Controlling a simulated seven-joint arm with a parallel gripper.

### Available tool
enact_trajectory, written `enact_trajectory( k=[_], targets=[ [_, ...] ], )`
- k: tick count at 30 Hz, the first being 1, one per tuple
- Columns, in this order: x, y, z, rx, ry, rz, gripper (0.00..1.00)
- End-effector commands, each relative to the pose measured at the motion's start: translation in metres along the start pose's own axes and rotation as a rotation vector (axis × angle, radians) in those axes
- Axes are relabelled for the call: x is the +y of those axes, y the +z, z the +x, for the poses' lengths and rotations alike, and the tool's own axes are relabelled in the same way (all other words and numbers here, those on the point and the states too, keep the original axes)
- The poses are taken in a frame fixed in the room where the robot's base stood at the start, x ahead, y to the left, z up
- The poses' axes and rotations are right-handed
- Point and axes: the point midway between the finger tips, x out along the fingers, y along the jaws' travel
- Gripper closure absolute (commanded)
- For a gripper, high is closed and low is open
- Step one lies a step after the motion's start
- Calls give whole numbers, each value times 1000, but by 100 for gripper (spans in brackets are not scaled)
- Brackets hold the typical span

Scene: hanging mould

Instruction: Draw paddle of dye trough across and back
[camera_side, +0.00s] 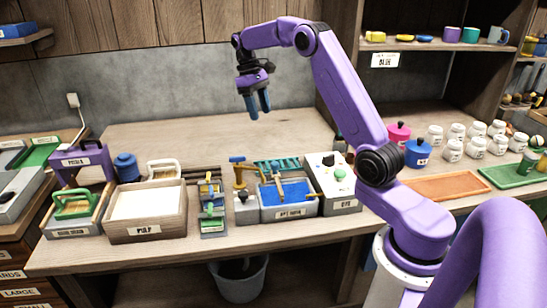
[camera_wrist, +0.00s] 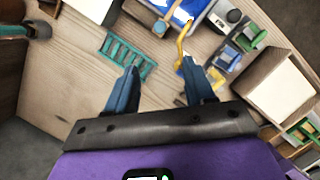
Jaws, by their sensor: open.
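The dye trough (camera_side: 289,213) is a small grey box filled with blue, standing near the front of the bench. Its paddle (camera_side: 279,186) is a slim tan piece sticking up from the blue. In the wrist view the trough (camera_wrist: 184,12) is at the top edge, partly cut off, and the paddle (camera_wrist: 162,24) lies across it. My gripper (camera_side: 259,108) is open and empty, high above the bench behind the trough. In the wrist view its two blue fingers (camera_wrist: 159,72) are spread apart, and the paddle is beyond them, not touched.
A brass tap (camera_side: 239,172) stands just left of the trough, and a grey box with knobs (camera_side: 335,184) stands right of it. A teal rack (camera_side: 277,163) lies behind. A pulp vat (camera_side: 148,212) is further left. The bench's back middle is clear.

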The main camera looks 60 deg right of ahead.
Motion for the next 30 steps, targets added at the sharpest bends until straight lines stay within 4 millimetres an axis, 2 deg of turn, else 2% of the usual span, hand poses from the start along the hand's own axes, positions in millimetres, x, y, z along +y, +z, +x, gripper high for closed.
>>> enact_trajectory(
  k=[4, 14, 20, 30],
  targets=[
    [0, -12, 3, -74, 2, 5, 46],
    [-1, -14, 10, -117, 1, 10, 46],
    [-1, -11, 30, -117, 1, 10, 46],
    [-1, -5, 83, -117, 0, 10, 46]
  ],
)
